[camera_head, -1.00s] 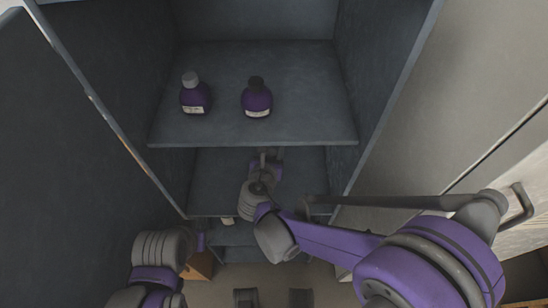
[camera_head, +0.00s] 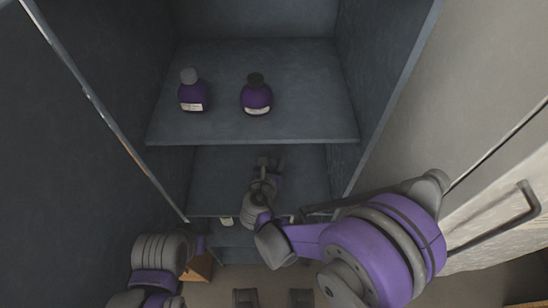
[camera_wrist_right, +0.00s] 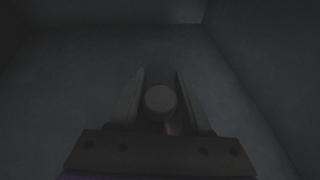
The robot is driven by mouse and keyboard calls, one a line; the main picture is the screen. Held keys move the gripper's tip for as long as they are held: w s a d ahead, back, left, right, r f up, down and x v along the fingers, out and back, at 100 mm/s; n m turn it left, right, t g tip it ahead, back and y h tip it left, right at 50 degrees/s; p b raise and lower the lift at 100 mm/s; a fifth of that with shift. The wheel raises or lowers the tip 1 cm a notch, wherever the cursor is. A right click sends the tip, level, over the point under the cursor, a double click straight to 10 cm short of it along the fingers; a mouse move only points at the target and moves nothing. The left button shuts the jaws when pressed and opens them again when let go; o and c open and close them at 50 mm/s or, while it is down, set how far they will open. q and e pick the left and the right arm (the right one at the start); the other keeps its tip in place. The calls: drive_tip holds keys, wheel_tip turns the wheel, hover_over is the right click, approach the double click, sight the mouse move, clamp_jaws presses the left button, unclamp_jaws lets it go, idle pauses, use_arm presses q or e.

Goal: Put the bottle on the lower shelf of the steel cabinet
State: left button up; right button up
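The steel cabinet stands open in the head view, with an upper shelf (camera_head: 300,115) and a lower shelf (camera_head: 215,180) below it. My right gripper (camera_head: 268,163) reaches in over the lower shelf. In the right wrist view its two fingers (camera_wrist_right: 160,88) stand on either side of the bottle's round grey cap (camera_wrist_right: 160,98) and appear closed on the bottle. The bottle's body is mostly hidden below the cap, and whether it touches the shelf cannot be told.
Two purple bottles, one with a grey cap (camera_head: 191,92) and one with a dark cap (camera_head: 256,95), stand on the upper shelf. Cabinet walls bound both sides. A door with a bar handle (camera_head: 505,220) is at right. A brown box (camera_head: 199,267) sits low at left.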

drive_tip(key=shift+o, duration=1.1)
drive_tip(key=shift+r, duration=0.15)
drive_tip(key=shift+s+a+r, duration=0.1)
drive_tip(key=shift+s+r, duration=0.1)
drive_tip(key=shift+s, duration=0.05)
drive_tip(key=v, duration=1.1)
drive_tip(key=shift+s+p, duration=0.25)
drive_tip(key=shift+p, duration=0.15)
